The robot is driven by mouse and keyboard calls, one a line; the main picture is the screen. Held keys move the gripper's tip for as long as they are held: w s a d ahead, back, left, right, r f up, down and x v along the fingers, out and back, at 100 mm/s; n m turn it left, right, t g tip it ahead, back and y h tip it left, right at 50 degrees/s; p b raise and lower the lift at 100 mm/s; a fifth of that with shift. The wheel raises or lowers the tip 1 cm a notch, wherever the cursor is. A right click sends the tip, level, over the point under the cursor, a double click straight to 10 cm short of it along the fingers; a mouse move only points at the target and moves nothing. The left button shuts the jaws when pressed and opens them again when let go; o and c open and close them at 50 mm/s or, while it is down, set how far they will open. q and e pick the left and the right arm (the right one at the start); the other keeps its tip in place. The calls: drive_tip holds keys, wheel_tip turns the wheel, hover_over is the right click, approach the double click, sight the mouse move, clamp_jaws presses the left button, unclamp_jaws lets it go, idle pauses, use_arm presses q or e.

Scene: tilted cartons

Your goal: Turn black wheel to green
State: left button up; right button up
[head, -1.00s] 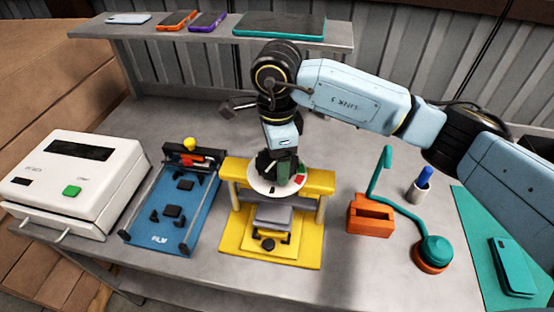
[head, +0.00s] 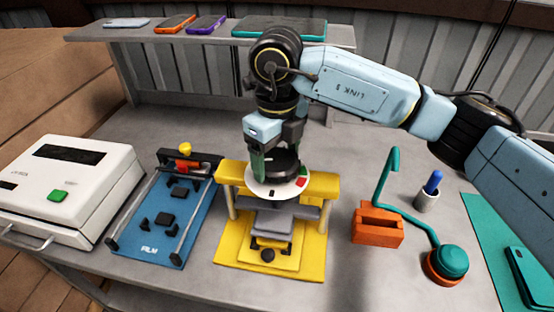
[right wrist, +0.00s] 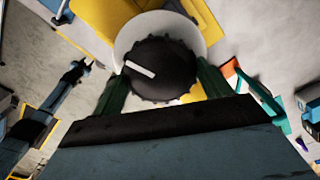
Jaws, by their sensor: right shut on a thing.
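The black wheel (head: 284,160) sits on a white round dial plate (head: 268,189) on top of the yellow press (head: 320,182). My right gripper (head: 277,165) reaches down over it and is shut on its rim. In the right wrist view the wheel (right wrist: 160,72) is between the two green fingers, and its white pointer line points to the upper left. A red patch (head: 302,183) and a small black mark (head: 271,193) show on the dial plate. I see no green patch on the plate; the gripper hides part of it.
A white machine with a green button (head: 58,196) and a blue film board (head: 152,236) stand left of the press. An orange block (head: 377,228), a teal hooked arm (head: 385,177) and a cup (head: 426,200) stand right. A shelf (head: 195,34) with phones runs behind.

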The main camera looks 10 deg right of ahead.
drive_tip(key=m+b, duration=0.2)
drive_tip(key=m, duration=0.3)
drive_tip(key=shift+m, duration=0.3)
drive_tip(key=m+b, duration=0.1)
drive_tip(key=m, duration=0.5)
drive_tip(key=m+b, duration=0.1)
drive_tip(key=m, duration=0.5)
drive_tip(key=shift+r+m+b, duration=0.1)
drive_tip(key=shift+m+b, duration=0.2)
drive_tip(key=m, duration=0.5)
drive_tip(key=shift+r+m+p, duration=0.15)
drive_tip(key=shift+m+p, duration=0.25)
drive_tip(key=shift+m, duration=0.7)
drive_tip(key=m+p, duration=0.7)
drive_tip(key=p, duration=1)
drive_tip(key=shift+r, duration=0.1)
drive_tip(key=shift+m+p, duration=0.7)
drive_tip(key=shift+p, duration=0.25)
drive_tip(key=shift+f+m+p, duration=0.2)
drive_tip(key=shift+m+p, duration=0.25)
drive_tip(key=shift+m, duration=0.15)
